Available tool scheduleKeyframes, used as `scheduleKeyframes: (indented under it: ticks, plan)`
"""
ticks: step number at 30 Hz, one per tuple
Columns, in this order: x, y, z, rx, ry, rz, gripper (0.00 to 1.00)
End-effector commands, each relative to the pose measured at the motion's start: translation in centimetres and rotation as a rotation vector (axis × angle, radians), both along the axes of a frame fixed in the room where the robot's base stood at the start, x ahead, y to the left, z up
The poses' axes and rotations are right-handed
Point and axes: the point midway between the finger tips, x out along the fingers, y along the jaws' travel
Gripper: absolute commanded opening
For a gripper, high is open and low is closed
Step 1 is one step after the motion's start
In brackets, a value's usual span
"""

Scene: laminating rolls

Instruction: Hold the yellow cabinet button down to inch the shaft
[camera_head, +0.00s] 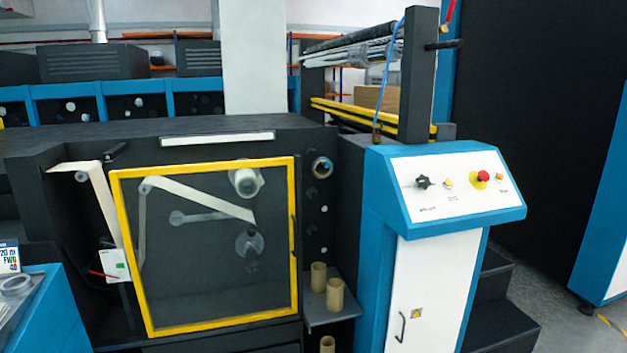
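The blue and white control cabinet (375,220) stands right of the machine, with a sloped white panel on top. The labels are too small to read. Behind the yellow-framed clear door (200,290), a white web runs over rollers and a shaft end (249,243) shows. The door looks closed. My gripper is not in view.
Cardboard cores (335,294) stand on a small shelf between the door and the cabinet. Dark steps (500,315) lie right of the cabinet. A blue bench (45,310) is at the lower left. Grey floor (550,290) is open at the right.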

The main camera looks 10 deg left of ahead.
Motion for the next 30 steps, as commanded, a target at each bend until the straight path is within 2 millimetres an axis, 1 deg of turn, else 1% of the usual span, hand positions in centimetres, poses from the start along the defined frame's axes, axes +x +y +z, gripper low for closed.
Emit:
scheduleKeyframes:
  ticks: [12,14,15,18,30]
  plan:
    - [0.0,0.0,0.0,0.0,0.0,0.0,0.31]
    - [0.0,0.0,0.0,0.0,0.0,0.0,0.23]
    - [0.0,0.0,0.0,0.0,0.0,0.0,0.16]
    - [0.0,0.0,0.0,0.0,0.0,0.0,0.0]
    - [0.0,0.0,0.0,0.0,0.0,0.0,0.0]
